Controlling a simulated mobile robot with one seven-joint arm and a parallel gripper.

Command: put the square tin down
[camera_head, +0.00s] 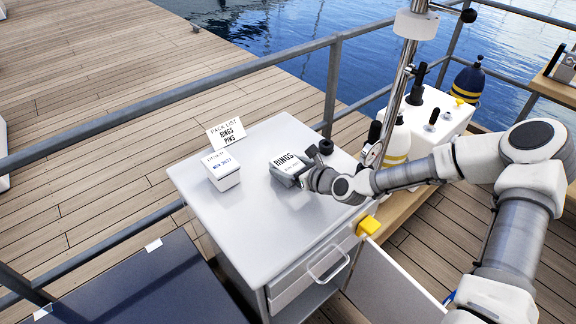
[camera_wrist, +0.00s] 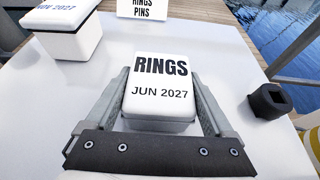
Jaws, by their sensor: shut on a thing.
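A square tin (camera_head: 288,167) with a white lid stands on the right half of the grey cabinet top (camera_head: 262,205). In the wrist view the tin (camera_wrist: 160,92) reads "RINGS" and "JUN 2027". My gripper (camera_head: 303,176) has come in from the right and is shut on it. In the wrist view my gripper's fingers (camera_wrist: 163,100) lie along the tin's left and right sides. The tin looks upright and at or very near the cabinet top; I cannot tell whether its underside touches.
A second white box (camera_head: 221,170) marked "NOV 2027" stands left on the cabinet. Behind it is a card (camera_head: 226,133) reading "PACK LIST, RINGS, PINS". A small black fitting (camera_head: 326,147) sits near the right back edge. The cabinet's front area is clear. A metal railing (camera_head: 240,73) runs behind.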

